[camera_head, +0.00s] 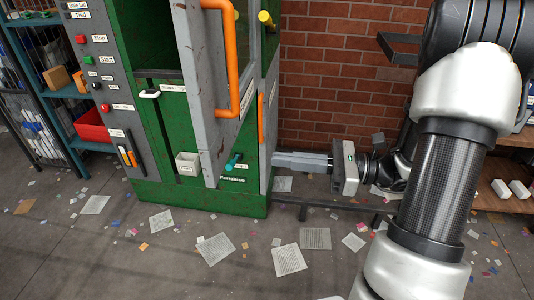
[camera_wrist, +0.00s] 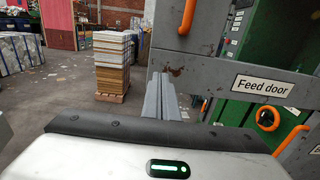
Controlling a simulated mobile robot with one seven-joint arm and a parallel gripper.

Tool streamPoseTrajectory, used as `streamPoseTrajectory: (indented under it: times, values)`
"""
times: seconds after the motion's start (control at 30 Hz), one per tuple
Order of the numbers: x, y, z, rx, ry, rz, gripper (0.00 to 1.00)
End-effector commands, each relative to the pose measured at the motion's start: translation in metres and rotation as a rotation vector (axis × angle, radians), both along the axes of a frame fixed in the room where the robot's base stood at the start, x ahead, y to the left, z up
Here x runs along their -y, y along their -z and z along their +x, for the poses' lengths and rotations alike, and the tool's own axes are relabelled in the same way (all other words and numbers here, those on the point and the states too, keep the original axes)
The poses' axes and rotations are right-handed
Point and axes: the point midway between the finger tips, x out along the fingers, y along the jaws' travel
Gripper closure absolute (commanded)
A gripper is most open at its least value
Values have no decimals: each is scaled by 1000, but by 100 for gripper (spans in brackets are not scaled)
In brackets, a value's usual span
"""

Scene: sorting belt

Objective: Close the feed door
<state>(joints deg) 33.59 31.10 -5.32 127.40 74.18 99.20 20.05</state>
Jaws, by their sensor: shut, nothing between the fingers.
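The feed door (camera_head: 203,125) is a scratched grey panel with a window and an orange handle (camera_head: 232,100). It stands open, swung out from the green machine. In the wrist view the feed door (camera_wrist: 205,75) fills the upper right, with its name label (camera_wrist: 263,85) below the window. My gripper (camera_head: 275,159) is shut and empty, low at the machine's right side, pointing left. In the wrist view my gripper's fingers (camera_wrist: 165,98) show beside the door's left edge. I cannot tell whether they touch anything.
A lower grey panel with an orange handle (camera_head: 261,118) stands right of the feed door. A control panel (camera_head: 92,75) is on the left. A brick wall (camera_head: 330,80) stands behind my arm. Paper sheets (camera_head: 288,260) litter the open floor. A stacked pallet (camera_wrist: 112,62) stands farther off.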

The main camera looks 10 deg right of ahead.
Motion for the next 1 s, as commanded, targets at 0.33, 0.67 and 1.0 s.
streamPoseTrajectory:
  times: [0.33, 0.67, 1.0]
  values:
    - [-71, 0, 23, 1, -9, -4, 100]
    - [-113, 0, 40, 1, -5, -4, 100]
    - [-118, 0, 42, 1, -3, -4, 100]
